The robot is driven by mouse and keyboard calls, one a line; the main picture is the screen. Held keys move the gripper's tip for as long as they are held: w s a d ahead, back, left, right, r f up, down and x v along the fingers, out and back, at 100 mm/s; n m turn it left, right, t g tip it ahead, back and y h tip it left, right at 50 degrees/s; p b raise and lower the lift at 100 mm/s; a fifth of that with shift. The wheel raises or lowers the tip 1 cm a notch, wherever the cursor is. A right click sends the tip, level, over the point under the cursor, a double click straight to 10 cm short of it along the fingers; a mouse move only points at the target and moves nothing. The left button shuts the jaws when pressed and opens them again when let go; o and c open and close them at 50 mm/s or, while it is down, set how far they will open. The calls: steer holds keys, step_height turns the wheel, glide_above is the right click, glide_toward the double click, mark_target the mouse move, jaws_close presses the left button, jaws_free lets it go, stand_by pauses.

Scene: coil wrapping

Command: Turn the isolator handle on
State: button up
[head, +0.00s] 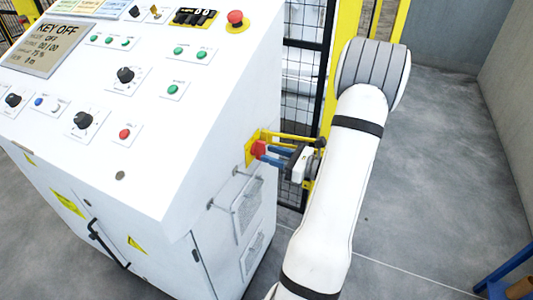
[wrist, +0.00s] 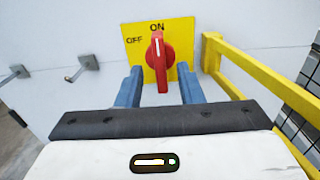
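The isolator handle (wrist: 159,62) is red and sits on a yellow plate (wrist: 133,55) marked OFF at the upper left and ON at the top. The handle stands upright in the wrist view, its white mark toward ON. In the head view the red handle (head: 258,149) is on the cabinet's right side. My gripper (wrist: 160,72) has two blue fingers, one on each side of the handle, with a visible gap on both sides. It is open. In the head view my gripper (head: 270,154) reaches the handle from the right; the fingertips are partly hard to make out.
A yellow guard bar (wrist: 228,58) stands out from the cabinet just right of my gripper. The white cabinet (head: 150,190) carries buttons, knobs and a display (head: 50,47) reading KEY OFF. A black mesh fence (head: 304,70) stands behind.

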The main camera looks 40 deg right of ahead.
steer(key=v, duration=0.5)
steer(key=shift+s, duration=0.15)
stand_by(0.3)
